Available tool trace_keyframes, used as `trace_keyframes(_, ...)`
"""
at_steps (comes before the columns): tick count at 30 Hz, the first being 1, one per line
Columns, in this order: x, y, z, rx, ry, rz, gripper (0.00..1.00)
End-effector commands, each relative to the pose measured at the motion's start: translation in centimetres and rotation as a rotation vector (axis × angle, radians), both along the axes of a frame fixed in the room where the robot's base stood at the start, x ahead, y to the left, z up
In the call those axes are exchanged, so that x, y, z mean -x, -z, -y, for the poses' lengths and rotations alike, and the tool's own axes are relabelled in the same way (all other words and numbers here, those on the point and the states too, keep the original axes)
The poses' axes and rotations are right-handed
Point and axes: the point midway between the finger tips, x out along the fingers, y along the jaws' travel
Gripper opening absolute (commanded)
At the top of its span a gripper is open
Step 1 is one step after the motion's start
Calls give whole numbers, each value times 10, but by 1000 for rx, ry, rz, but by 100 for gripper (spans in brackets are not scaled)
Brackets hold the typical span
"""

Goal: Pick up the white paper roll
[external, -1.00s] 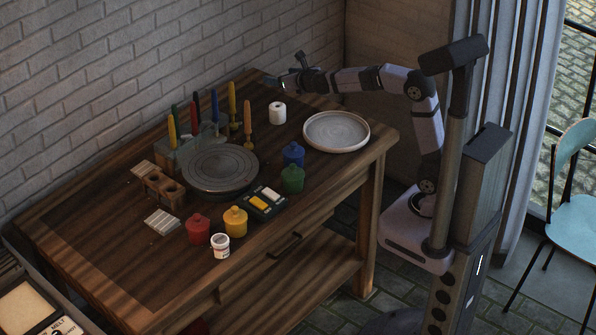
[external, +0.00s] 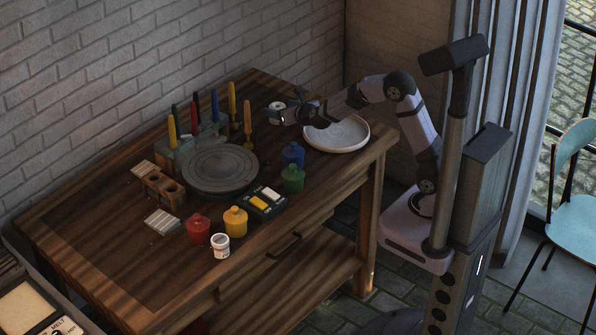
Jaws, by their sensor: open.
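The white paper roll (external: 276,106) stands on the wooden table near its back right, partly hidden by my gripper. My gripper (external: 283,109) is low beside the roll, with its open fingers at the roll's level. One finger shows behind and right of the roll, and the other is near its front. I cannot tell whether the fingers touch it.
A pale round plate (external: 337,134) lies right of the roll, under my forearm. Blue (external: 293,155) and green (external: 292,179) pots stand in front.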

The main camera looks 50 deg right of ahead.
Motion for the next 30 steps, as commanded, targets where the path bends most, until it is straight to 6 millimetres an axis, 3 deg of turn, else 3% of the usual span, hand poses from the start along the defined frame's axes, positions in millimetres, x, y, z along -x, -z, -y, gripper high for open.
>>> trace_keyframes(11, -15, 7, 6, 0, 1, -2, 65)
trace_keyframes(24, -53, 25, 19, -1, 0, -1, 65)
trace_keyframes(30, -56, 26, 20, -2, -1, -1, 65)
